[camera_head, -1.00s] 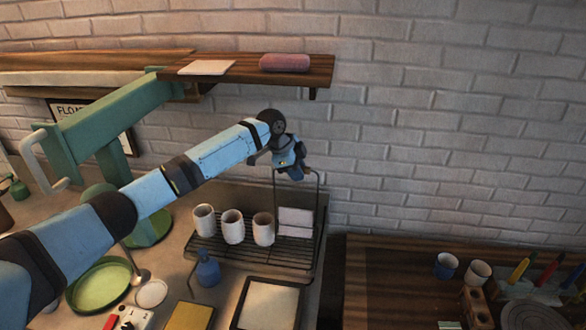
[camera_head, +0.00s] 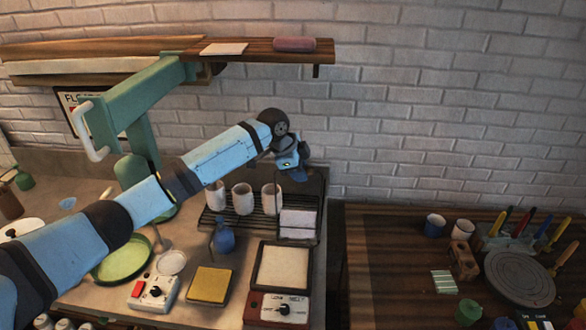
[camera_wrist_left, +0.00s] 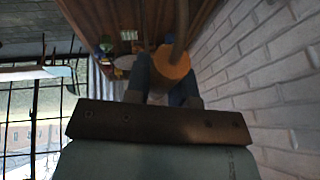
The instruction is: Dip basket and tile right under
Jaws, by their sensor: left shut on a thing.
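My left gripper (camera_head: 290,168) is above the right side of a dark wire rack (camera_head: 235,228), shut on the basket's handle. In the left wrist view, the tan, round-ended handle (camera_wrist_left: 174,66) sits between the blue fingers, with a grey rod at its end. The basket is a thin dark wire frame below the gripper, hard to make out in the head view. A white tile (camera_head: 298,222) shows within it, roughly upright, in front of the rack's right part. I cannot tell whether the basket touches anything below. My right gripper is not in view.
Several white cups (camera_head: 243,199) stand on the rack. In front are a framed pale panel (camera_head: 283,268), a control box (camera_head: 283,309), a blue bottle (camera_head: 224,238) and a yellow pad (camera_head: 209,285). A green press (camera_head: 150,190) is left; a wooden table (camera_head: 390,260) is right.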

